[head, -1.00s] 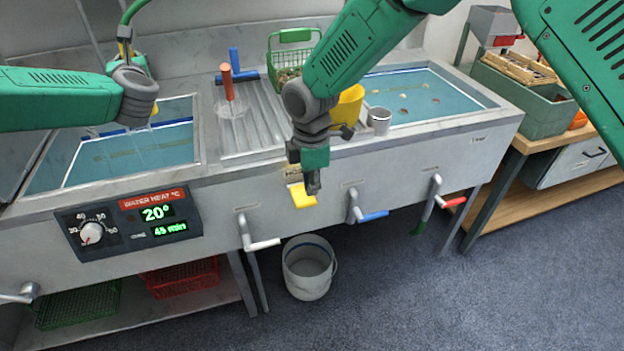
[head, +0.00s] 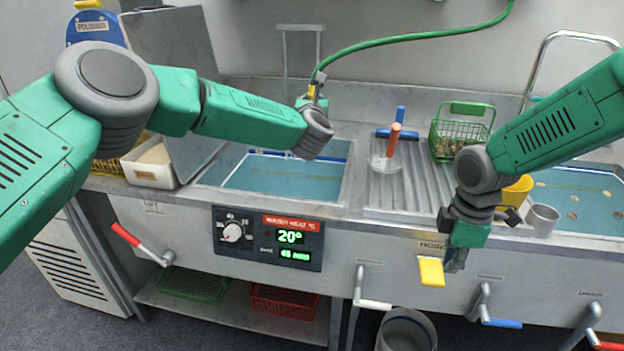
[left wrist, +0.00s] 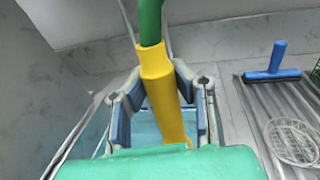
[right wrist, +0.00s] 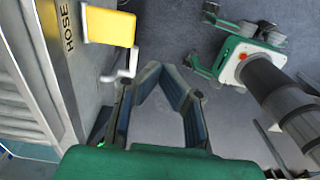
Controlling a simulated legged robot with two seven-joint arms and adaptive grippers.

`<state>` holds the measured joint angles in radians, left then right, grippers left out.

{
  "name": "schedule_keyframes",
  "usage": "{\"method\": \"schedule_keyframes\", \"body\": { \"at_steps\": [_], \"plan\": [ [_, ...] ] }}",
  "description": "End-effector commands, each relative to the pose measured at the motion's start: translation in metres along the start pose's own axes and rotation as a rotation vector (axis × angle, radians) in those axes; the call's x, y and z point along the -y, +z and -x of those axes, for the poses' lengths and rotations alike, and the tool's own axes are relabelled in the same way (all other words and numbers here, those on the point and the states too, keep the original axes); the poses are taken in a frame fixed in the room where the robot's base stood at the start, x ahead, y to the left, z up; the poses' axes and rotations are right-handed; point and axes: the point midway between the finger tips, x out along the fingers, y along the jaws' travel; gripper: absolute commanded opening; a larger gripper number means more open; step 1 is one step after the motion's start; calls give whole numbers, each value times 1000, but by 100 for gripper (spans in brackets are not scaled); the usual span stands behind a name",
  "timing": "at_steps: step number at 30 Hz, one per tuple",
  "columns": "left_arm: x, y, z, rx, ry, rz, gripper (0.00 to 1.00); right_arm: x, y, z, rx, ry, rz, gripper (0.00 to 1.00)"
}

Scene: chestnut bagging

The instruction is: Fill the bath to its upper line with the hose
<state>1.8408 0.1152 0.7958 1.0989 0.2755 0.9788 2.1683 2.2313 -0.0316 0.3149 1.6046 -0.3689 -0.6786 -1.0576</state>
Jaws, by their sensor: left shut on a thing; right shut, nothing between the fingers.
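My left gripper (head: 313,105) is shut on the yellow nozzle (left wrist: 163,95) of the green hose (head: 420,43), over the back of the left bath. This bath (head: 275,177) holds blue-green water; a blue and white line (head: 300,154) runs along its back wall just above the surface. Faint pale streaks show below the nozzle; I cannot tell whether they are flowing water. My right gripper (head: 455,262) is shut and empty, just right of the yellow lever (head: 431,271) under the HOSE label. The lever also shows in the right wrist view (right wrist: 110,27).
A heat panel (head: 267,238) reads 20°. White (head: 373,304), blue (head: 502,323) and red (head: 127,235) handled levers line the front. A bucket (head: 406,332) stands below. A ribbed drainboard (head: 400,190) with a squeegee and basket separates the baths.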

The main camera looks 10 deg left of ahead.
Motion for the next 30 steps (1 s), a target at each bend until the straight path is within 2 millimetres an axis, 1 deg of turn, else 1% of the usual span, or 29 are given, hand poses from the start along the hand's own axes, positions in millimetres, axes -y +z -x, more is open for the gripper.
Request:
{"method": "schedule_keyframes", "body": {
  "at_steps": [11,14,18,21,25,30],
  "plan": [
    [-1,0,0,1,2,0,0,-1,0,1,0,1,0,0],
    [-1,0,0,1,2,1,0,-14,-1,7,0,4,0,0],
    [-1,0,0,1,2,0,0,-41,-2,25,-1,6,-1,0],
    [-1,0,0,1,2,0,0,-54,-1,36,-1,3,0,0],
    [-1,1,0,1,2,1,0,-61,0,42,0,1,-1,0],
    [-1,1,0,1,2,1,0,-61,0,43,0,1,0,0]
  ]
}}
